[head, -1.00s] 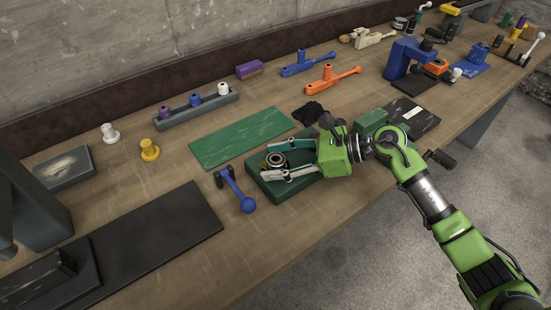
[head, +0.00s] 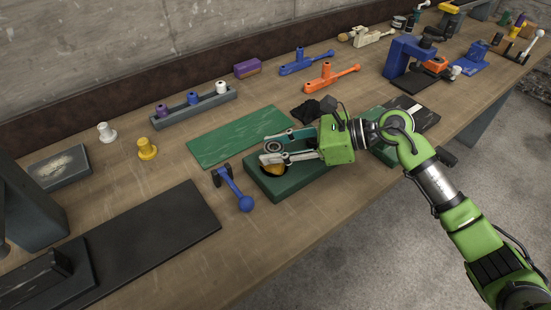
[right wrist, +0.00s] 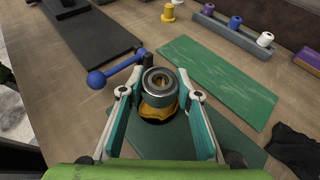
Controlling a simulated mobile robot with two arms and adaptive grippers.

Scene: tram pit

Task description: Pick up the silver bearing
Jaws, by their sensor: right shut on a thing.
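The silver bearing (right wrist: 159,98), a ring with a dark centre, sits between both fingers of my right gripper (right wrist: 160,94). The fingers press on its sides. In the head view the bearing (head: 273,147) shows just past the fingertips of the right gripper (head: 268,152), above the green block (head: 300,186). A yellow piece (head: 273,170) shows below it, at a dark round opening in the block; in the wrist view this yellow piece (right wrist: 160,111) is directly under the bearing. I cannot tell whether they touch. My left gripper is not in view.
A blue ball-ended handle (head: 232,190) lies close left of the block. A green mat (head: 238,136) and a black cloth (head: 306,111) lie behind. A yellow flanged bushing (head: 147,149) and a black mat (head: 155,235) are farther left. The bench's front edge is near.

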